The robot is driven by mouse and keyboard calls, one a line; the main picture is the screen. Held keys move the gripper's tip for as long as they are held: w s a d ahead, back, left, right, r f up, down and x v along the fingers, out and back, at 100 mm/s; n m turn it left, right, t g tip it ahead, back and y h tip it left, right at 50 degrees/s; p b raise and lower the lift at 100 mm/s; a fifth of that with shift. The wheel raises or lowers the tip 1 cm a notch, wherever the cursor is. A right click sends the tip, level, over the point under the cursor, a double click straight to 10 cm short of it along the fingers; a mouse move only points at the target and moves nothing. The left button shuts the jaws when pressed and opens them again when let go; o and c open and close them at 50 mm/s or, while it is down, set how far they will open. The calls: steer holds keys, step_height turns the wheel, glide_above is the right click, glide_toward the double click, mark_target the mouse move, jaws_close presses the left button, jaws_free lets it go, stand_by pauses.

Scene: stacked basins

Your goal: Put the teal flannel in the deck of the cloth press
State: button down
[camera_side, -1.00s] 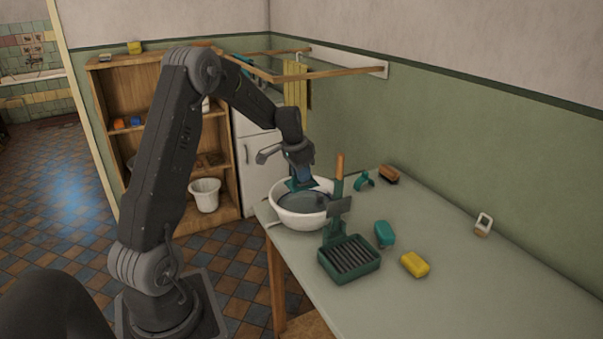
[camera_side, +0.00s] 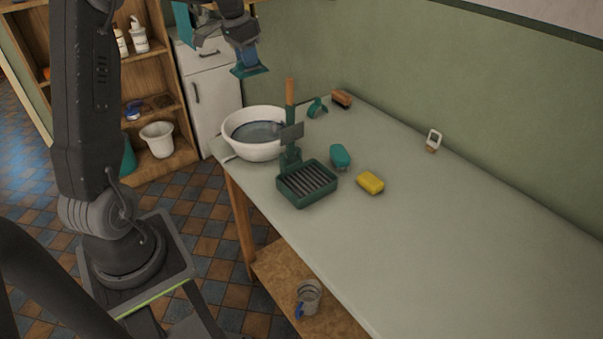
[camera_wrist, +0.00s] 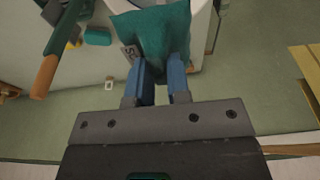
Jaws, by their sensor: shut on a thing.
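My gripper (camera_side: 247,60) is shut on the teal flannel (camera_side: 250,72), high above and slightly behind the white basin (camera_side: 238,148). In the wrist view the flannel (camera_wrist: 160,35) is spread beyond the blue fingers of my gripper (camera_wrist: 162,65), with a small pale tag at its left. The cloth press stands in front of the basin on the counter. Its dark green deck (camera_side: 333,185) has a ribbed bed with nothing lying on it. The press's upright lever has a wooden handle (camera_side: 290,92), which also shows at the left of the wrist view (camera_wrist: 44,77).
The basin holds water. A teal sponge-like item (camera_side: 340,156) and a yellow block (camera_side: 370,182) lie right of the press. A teal clip-like item (camera_side: 317,108), a brush (camera_side: 341,98) and a small white-framed item (camera_side: 433,140) lie farther back. The counter's right side is clear.

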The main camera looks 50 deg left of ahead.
steer(key=w+v, duration=0.2)
steer(key=v, duration=0.9)
steer(key=n+g+y, duration=0.2)
steer(key=n, duration=1.5)
glide_above(305, 180)
steer(key=shift+n, duration=0.5)
steer(key=f, duration=2.2)
steer(key=d+f, duration=0.1)
steer(key=f, duration=1)
steer(key=shift+f, duration=0.1)
steer(key=c, duration=1.5)
jaws_free()
steer(key=o, duration=0.4)
